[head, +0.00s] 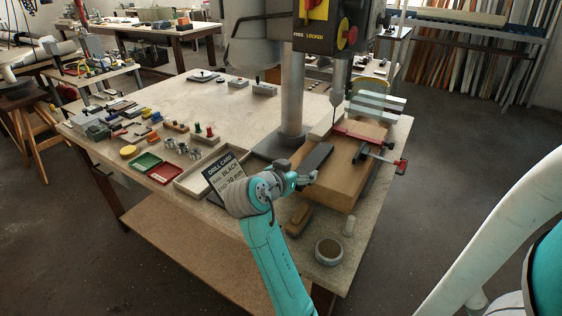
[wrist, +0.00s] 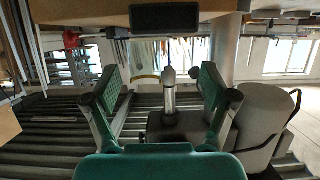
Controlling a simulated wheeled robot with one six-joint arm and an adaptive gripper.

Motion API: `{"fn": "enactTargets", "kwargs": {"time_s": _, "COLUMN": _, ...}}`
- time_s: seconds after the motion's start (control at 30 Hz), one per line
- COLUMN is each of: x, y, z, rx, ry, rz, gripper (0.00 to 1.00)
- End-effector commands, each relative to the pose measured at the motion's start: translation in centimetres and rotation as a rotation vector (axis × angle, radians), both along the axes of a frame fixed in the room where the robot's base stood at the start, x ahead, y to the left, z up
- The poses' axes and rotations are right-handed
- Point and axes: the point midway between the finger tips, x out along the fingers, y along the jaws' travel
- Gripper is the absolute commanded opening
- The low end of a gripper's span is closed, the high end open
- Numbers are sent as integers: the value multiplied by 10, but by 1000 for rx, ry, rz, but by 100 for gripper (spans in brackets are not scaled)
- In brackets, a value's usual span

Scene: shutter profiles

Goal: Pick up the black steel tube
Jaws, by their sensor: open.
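A black bar, which looks like the black steel tube (head: 316,156), lies on the left part of the wooden block (head: 345,185) under the drill press. In the wrist view, which looks upside down, a black rectangular face (wrist: 164,18) shows at the top against the wood, apparently the tube's near end. My gripper (head: 307,178) is at the near end of the tube in the head view. Its two green-padded fingers (wrist: 163,82) are spread with nothing between them. The tube lies outside the fingers. Contact cannot be told from the head view.
The drill press column (head: 291,95) and drill bit (head: 336,105) stand behind the tube. A red-handled clamp (head: 385,160) is on the block's right. A drill card (head: 226,178), a round cup (head: 329,251) and a brush (head: 299,218) are nearby.

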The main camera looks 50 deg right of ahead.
Motion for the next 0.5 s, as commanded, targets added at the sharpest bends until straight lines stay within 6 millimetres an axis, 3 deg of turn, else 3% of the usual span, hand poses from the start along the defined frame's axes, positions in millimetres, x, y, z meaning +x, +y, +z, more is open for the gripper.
{"fn": "enactTargets", "kwargs": {"time_s": 0.33, "x": -2, "y": -42, "z": -14, "rx": -4, "ry": 1, "rz": -7, "gripper": 84}}
{"fn": "enactTargets", "kwargs": {"time_s": 0.5, "x": 0, "y": -53, "z": -19, "rx": -3, "ry": 0, "rz": -4, "gripper": 84}}
